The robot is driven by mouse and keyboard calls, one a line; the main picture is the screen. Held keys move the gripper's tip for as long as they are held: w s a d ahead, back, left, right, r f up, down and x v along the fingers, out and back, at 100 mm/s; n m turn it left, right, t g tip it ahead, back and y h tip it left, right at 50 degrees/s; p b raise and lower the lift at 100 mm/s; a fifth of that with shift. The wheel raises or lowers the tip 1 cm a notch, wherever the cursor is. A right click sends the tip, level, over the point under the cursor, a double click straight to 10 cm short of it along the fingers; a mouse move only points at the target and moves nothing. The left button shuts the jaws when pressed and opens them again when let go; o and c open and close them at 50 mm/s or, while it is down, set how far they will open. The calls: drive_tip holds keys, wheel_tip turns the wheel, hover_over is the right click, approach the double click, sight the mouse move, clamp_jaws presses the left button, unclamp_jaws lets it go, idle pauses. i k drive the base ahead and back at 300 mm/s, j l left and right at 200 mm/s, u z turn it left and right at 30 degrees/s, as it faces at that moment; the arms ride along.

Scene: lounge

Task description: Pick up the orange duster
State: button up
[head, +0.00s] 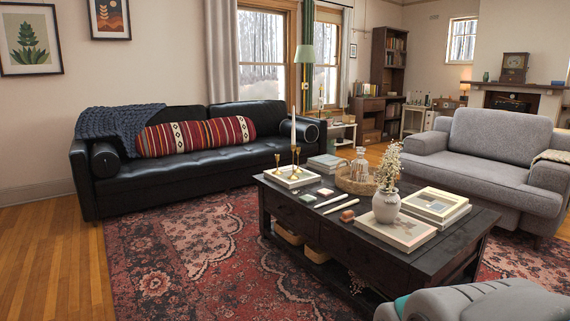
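I cannot make out a clear orange duster in the head view. A small reddish-brown object (347,216) lies on the dark coffee table (462,240), near its front edge. It is too small to tell whether it is the duster. Two pale sticks (336,203) lie close to it on the tabletop.
The table also holds a white vase (386,207), books (395,232), a glass decanter (359,164) and a tall candle (293,132). A black sofa (190,165) and a grey armchair (485,150) stand behind. The rug (190,260) is clear at left.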

sight(347, 216)
drive_tip(key=i+l, duration=0.4)
drive_tip(key=i, duration=0.2)
drive_tip(key=i+l, duration=0.4)
drive_tip(key=i, duration=0.25)
drive_tip(key=i+l, duration=0.45)
drive_tip(key=i, duration=0.15)
